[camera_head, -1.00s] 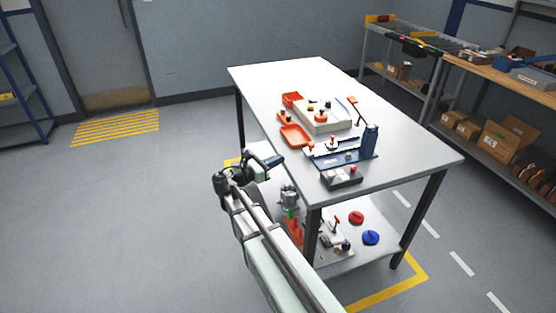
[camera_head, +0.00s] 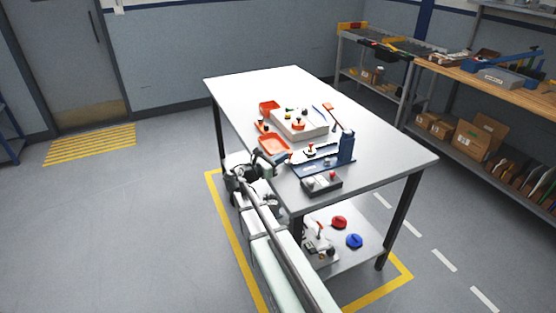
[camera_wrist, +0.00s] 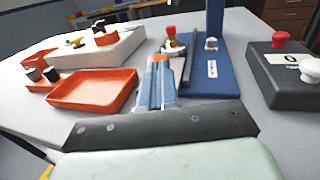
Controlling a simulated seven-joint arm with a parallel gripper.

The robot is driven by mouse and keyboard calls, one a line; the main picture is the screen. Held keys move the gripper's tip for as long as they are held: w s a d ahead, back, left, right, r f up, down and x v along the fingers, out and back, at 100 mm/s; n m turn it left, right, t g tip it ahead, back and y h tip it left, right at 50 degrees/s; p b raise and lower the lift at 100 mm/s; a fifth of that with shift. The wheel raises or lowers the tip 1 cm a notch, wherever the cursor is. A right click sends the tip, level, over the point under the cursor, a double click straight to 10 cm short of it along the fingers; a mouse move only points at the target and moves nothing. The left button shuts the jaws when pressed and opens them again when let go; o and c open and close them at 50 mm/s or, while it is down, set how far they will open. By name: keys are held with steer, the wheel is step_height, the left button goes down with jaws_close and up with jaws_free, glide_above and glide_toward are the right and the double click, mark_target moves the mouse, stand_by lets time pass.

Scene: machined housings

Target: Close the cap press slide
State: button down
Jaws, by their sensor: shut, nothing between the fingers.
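The cap press is a blue base plate (camera_wrist: 219,82) with a blue upright column (camera_head: 347,146) at its right end in the head view. A pale slide rail (camera_head: 318,156) runs along the base, with a small red-topped part (camera_wrist: 171,38) on it. My gripper (camera_wrist: 158,62) is shut and empty, pointing at the near end of the press in the wrist view. In the head view my gripper (camera_head: 281,158) is at the table's left edge, near the press's left end. I cannot tell whether it touches the press.
An orange tray (camera_wrist: 93,90) lies close left of my gripper. A dark box with red and white knobs (camera_wrist: 285,65) stands right of the press. A pale fixture block (camera_head: 299,124) stands behind. The table's far left (camera_head: 245,85) is clear.

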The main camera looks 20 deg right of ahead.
mark_target(299, 158)
steer(key=d, duration=0.8)
steer(key=shift+a, duration=0.1)
stand_by(0.3)
